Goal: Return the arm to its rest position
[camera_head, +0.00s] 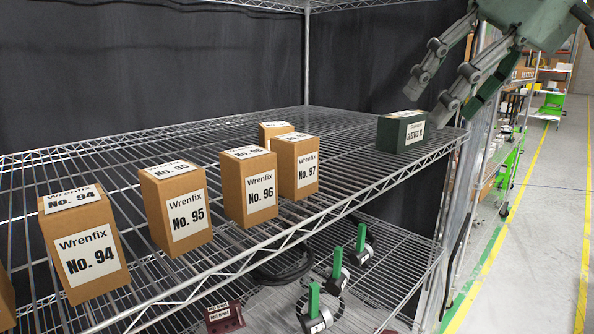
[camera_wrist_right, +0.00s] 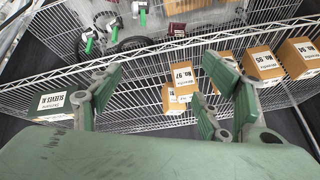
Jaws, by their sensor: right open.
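My right gripper (camera_head: 430,98) hangs at the top right of the head view, its fingers spread and nothing between them. Its fingertips are above and beside a dark green box (camera_head: 392,134) with a white label, which sits upright on the wire shelf (camera_head: 345,140) near its right end. They look apart from it. In the right wrist view my right gripper (camera_wrist_right: 165,82) is also open, with the green box (camera_wrist_right: 50,116) left of its fingers. My left gripper is not in view.
Several cardboard Wrenfix boxes, including No. 97 (camera_head: 285,155), No. 96 (camera_head: 232,196) and No. 94 (camera_head: 50,231), stand along the shelf's front. Green-handled items (camera_head: 337,264) and a dark red box (camera_head: 224,317) sit on the lower shelf. The aisle (camera_head: 545,210) at right is open.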

